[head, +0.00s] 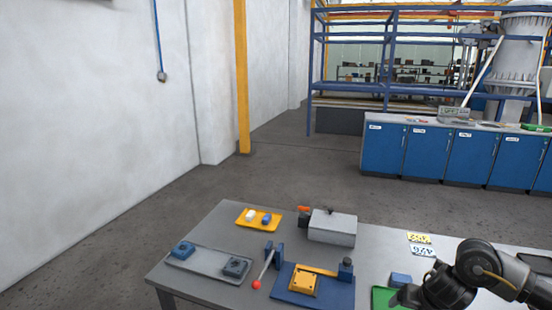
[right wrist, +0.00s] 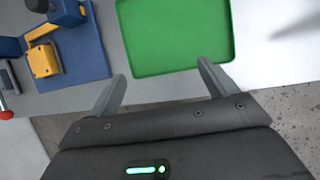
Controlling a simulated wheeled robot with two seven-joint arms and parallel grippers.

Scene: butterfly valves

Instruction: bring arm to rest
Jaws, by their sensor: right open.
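My right arm comes in from the right edge in the head view, bent over the front right of the grey table (head: 215,228). In the right wrist view my right gripper (right wrist: 162,82) is open with nothing between its fingers. Its fingertips point at the near edge of a green tray (right wrist: 175,35), which looks empty. In the head view the tray (head: 381,298) is partly hidden behind my right arm. My left gripper is not in view.
A blue fixture with a yellow block (head: 303,283) and a red-knobbed lever (head: 257,284) stand left of the tray. Blue cabinets (head: 430,151) stand behind.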

